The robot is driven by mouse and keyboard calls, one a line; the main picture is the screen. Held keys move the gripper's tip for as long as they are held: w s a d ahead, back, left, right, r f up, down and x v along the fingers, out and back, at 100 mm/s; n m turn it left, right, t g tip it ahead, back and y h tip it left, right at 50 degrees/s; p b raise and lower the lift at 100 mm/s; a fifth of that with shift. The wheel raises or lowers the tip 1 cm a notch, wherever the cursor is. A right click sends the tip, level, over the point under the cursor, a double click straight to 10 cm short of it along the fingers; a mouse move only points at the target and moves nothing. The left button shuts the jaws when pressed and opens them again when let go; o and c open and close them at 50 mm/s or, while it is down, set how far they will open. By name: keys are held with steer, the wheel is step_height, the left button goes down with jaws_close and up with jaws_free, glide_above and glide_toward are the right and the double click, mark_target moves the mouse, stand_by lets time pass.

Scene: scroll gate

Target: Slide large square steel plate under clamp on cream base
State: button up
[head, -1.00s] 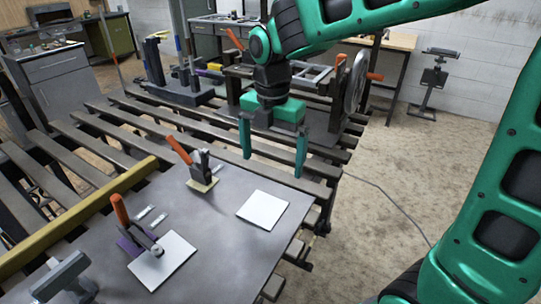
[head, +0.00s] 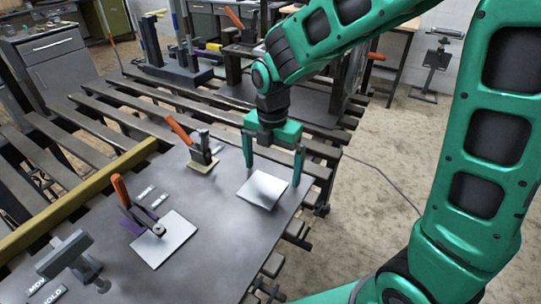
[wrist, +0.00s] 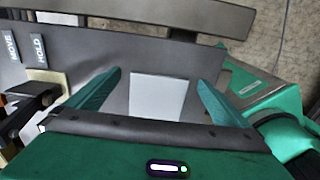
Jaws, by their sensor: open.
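A pale square steel plate (head: 262,190) lies on the grey table top, to the right of the cream base (head: 202,167) and apart from it. The clamp (head: 199,145) with an orange handle stands on that base. My gripper (head: 272,176) is open, with one finger on each side of the plate and nothing held. In the wrist view the plate (wrist: 157,97) shows between the spread fingers of my gripper (wrist: 160,79). The cream base (wrist: 60,82) is to their left there. I cannot tell whether the fingertips touch the table.
A second pale plate (head: 166,242) lies at the clamp with a purple base (head: 130,222), nearer the front. Small label tags (head: 147,192) lie beside it. A T-shaped fixture (head: 70,255) stands at front left. The table between plate and cream base is clear.

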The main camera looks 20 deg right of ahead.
steer(key=shift+f, duration=0.45)
